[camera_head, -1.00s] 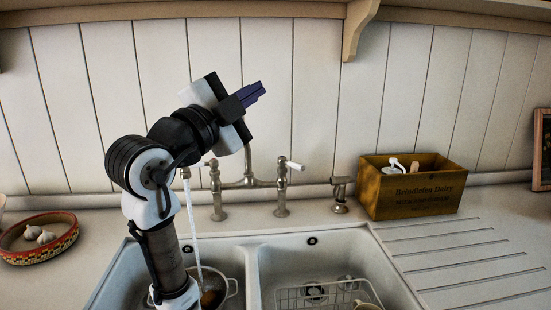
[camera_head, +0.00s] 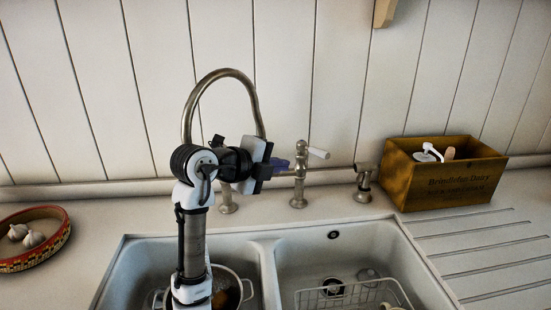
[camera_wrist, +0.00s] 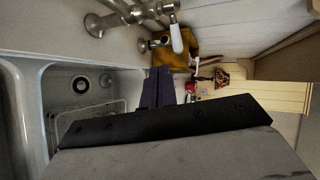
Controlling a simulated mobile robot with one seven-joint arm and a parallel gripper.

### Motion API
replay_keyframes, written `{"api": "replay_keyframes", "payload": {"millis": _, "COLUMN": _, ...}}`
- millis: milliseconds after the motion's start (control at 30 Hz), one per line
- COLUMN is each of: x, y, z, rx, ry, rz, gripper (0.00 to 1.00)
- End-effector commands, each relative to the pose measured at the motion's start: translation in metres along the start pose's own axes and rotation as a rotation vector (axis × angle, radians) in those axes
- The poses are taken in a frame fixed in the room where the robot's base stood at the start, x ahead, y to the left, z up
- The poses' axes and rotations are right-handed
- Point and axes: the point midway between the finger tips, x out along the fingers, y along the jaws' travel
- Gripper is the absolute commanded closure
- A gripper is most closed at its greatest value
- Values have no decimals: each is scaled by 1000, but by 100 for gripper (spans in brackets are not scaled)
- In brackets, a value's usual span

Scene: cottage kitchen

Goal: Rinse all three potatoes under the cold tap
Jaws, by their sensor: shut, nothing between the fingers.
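A brass-coloured mixer tap with a tall curved spout (camera_head: 222,72) stands behind the double white sink. Its right valve (camera_head: 300,158) has a white lever (camera_head: 319,153) pointing right; it also shows in the wrist view (camera_wrist: 176,38). The left valve is mostly hidden behind my arm. A metal colander (camera_head: 246,289) sits in the left basin with a brown potato (camera_head: 219,299) partly visible. Other potatoes cannot be made out. My gripper (camera_head: 288,164) is shut and empty, its purple fingers close to the right valve; I cannot tell whether they touch. The fingers also show in the wrist view (camera_wrist: 158,86). My arm hides the spout outlet and any water.
A wire rack (camera_head: 345,296) lies in the right basin (camera_head: 350,245). A wooden crate (camera_head: 445,180) with a dispenser stands on the right, beside a small fitting (camera_head: 363,185). A patterned bowl (camera_head: 50,247) with garlic is at left. The grooved drainer (camera_head: 480,250) is clear.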

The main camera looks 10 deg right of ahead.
Motion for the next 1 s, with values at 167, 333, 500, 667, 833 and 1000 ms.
{"api": "replay_keyframes", "payload": {"millis": 167, "x": 39, "y": -4, "z": -1, "rx": -3, "ry": 2, "rz": 1, "gripper": 100}}
{"api": "replay_keyframes", "payload": {"millis": 333, "x": 70, "y": -10, "z": -1, "rx": -1, "ry": 1, "rz": -1, "gripper": 100}}
{"api": "replay_keyframes", "payload": {"millis": 500, "x": 89, "y": -20, "z": 0, "rx": 0, "ry": 0, "rz": -1, "gripper": 100}}
{"api": "replay_keyframes", "payload": {"millis": 667, "x": 97, "y": -23, "z": 0, "rx": 0, "ry": -2, "rz": -2, "gripper": 100}}
{"api": "replay_keyframes", "payload": {"millis": 833, "x": 98, "y": -23, "z": 0, "rx": 0, "ry": -2, "rz": -2, "gripper": 100}}
{"api": "replay_keyframes", "payload": {"millis": 1000, "x": 98, "y": -22, "z": 0, "rx": 0, "ry": -3, "rz": -2, "gripper": 100}}
